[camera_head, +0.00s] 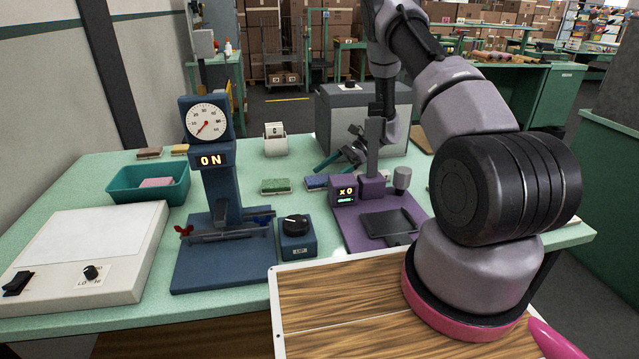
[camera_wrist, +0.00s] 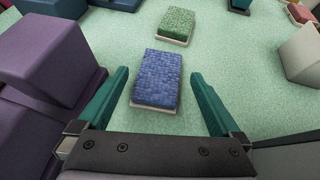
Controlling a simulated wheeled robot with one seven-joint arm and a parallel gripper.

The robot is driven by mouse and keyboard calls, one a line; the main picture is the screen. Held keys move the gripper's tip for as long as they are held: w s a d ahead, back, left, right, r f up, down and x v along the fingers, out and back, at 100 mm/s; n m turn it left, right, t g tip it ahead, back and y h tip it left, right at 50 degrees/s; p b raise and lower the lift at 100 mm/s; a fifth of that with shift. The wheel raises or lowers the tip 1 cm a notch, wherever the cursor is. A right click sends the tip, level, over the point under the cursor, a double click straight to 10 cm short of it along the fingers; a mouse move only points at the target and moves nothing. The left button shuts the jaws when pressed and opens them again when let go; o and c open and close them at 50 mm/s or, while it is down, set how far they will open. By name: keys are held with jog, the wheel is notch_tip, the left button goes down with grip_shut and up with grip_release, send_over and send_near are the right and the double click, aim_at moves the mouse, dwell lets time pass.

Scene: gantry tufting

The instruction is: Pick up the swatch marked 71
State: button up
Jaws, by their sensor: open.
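No number 71 can be read on any swatch in either view. A blue swatch (camera_wrist: 157,78) with a pale base lies on the green table, between and just ahead of my open gripper's (camera_wrist: 160,84) teal fingers in the wrist view. It is also partly visible in the head view (camera_head: 316,183), beside the purple machine. A green swatch (camera_wrist: 176,24) lies beyond the blue one; the head view shows it too (camera_head: 275,186). My gripper is empty. It hangs above the table, behind the purple machine in the head view.
A purple machine (camera_head: 347,215) reading "x0" and a blue dial press (camera_head: 225,245) reading "ON" stand nearby. A teal tray (camera_head: 122,193) holds a pink swatch (camera_head: 157,182). Brown (camera_head: 149,153) and yellow (camera_head: 180,149) swatches lie at the back left. A grey box (camera_head: 345,112) stands behind.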

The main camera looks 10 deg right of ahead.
jog(key=shift+s+a+f, duration=0.1)
jog(key=shift+a+f, duration=0.25)
jog(key=shift+a, duration=0.25)
jog(key=c, duration=1.2)
